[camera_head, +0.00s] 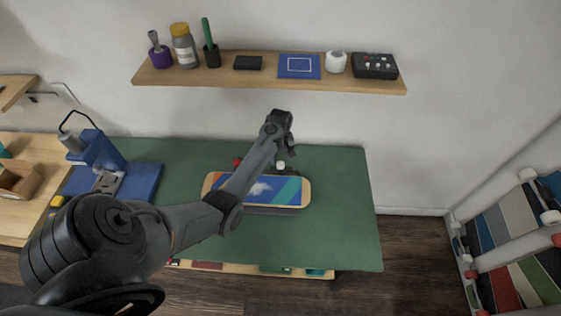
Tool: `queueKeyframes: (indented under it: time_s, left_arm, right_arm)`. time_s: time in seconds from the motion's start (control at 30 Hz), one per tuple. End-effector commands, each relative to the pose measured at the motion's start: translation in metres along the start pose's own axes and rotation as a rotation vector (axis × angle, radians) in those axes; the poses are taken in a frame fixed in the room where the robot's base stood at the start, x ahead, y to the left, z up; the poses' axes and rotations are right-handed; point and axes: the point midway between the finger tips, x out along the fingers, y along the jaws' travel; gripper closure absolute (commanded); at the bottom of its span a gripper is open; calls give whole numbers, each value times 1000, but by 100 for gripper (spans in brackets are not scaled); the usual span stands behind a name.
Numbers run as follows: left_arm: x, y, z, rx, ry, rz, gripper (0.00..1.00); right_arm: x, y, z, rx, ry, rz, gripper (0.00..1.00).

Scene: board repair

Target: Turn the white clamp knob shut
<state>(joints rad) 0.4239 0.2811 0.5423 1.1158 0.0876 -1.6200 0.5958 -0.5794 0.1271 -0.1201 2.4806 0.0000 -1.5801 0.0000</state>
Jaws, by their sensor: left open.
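A skateboard deck (290,190) with a blue, red and orange print lies on the green workbench, partly covered by my left arm. A small white round part (280,164), which looks like the white clamp knob, shows just behind the deck's far edge. A similar red part (236,162) shows farther left. My left gripper (291,151) is open, just beyond and right of the white part. Its fingers are small and dark, and I cannot tell whether they touch the part. My right gripper is not in view.
The green workbench (340,220) is clear to the right of the deck. A blue machine (97,150) stands at the left. A wall shelf (220,82) with bottles, cups and a black box is behind. A rack of decks (510,240) is at the right.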

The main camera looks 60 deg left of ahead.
Motion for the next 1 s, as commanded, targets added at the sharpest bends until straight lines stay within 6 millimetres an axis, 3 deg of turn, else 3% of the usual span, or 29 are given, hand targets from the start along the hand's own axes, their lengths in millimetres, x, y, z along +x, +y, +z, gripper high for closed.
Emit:
queueKeyframes:
  time_s: [0.23, 0.63, 1.0]
  left_arm:
    - [28, 0, 0, 0, -1, -1, 40]
    - [34, 0, 0, 1, 1, 0, 40]
    - [34, 0, 0, 1, 0, 0, 95]
  right_arm:
    - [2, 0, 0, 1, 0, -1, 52]
    - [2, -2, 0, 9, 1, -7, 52]
    - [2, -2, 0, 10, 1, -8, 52]
